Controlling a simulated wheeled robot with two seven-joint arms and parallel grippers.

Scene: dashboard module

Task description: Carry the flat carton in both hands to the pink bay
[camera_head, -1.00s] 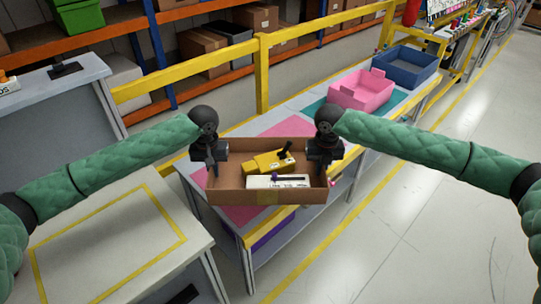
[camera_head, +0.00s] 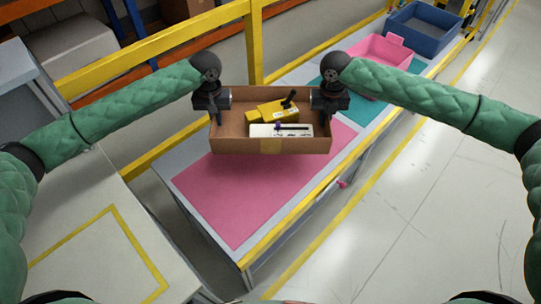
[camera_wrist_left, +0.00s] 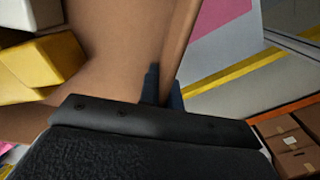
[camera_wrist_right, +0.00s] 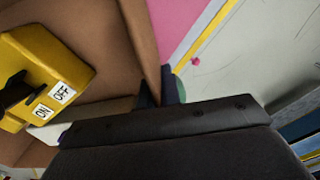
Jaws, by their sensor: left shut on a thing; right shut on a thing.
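The flat carton (camera_head: 232,146) is an open, shallow brown box, held roughly level above the bench in the head view. A yellow item with a black handle (camera_head: 275,110) and a white box-shaped item (camera_head: 262,130) lie inside it. My left gripper (camera_head: 212,117) is shut on the carton's left wall, and my right gripper (camera_head: 330,115) is shut on its right wall. Both wrist views show the fingers straddling a carton wall. The pink bay (camera_head: 240,208) is a flat pink area on the bench top, below and in front of the carton. The carton hides its far part.
A teal area (camera_head: 360,115), a pink bin (camera_head: 378,54) and a blue bin (camera_head: 425,28) are further along the bench. A yellow rail (camera_head: 170,62) runs behind it. A pale table with a yellow outline (camera_head: 85,235) stands at the left. The pink area's visible surface is clear.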

